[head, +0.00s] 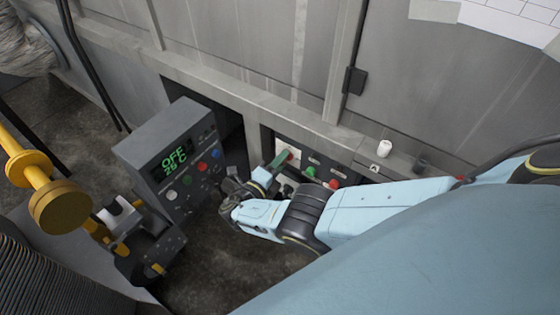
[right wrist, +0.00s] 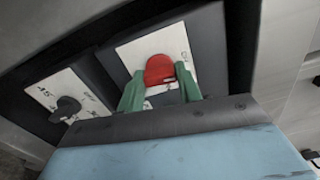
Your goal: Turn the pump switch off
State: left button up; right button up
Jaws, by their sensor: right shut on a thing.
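A red switch knob (right wrist: 160,70) sits on a white plate (right wrist: 190,48) in a dark panel recess in the right wrist view. The plate's markings are too small to read, so I cannot tell from its label that it is the pump switch. My right gripper (right wrist: 160,92) has its green fingers on both sides of the knob and is shut on it. In the head view my right gripper (head: 277,164) reaches the low wall panel, and its fingers partly cover the knob. My left gripper is not in view.
A black knob (right wrist: 66,109) on another white plate is left of the red one. A grey control box (head: 150,150) with a green "OFF" display stands left of my arm. A yellow handle (head: 58,205) is at far left.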

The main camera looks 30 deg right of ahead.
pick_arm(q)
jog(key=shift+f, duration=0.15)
pick_arm(e)
jog(key=shift+s+f+n, duration=0.1)
jog(key=shift+n, duration=0.8)
jog(key=o, duration=1)
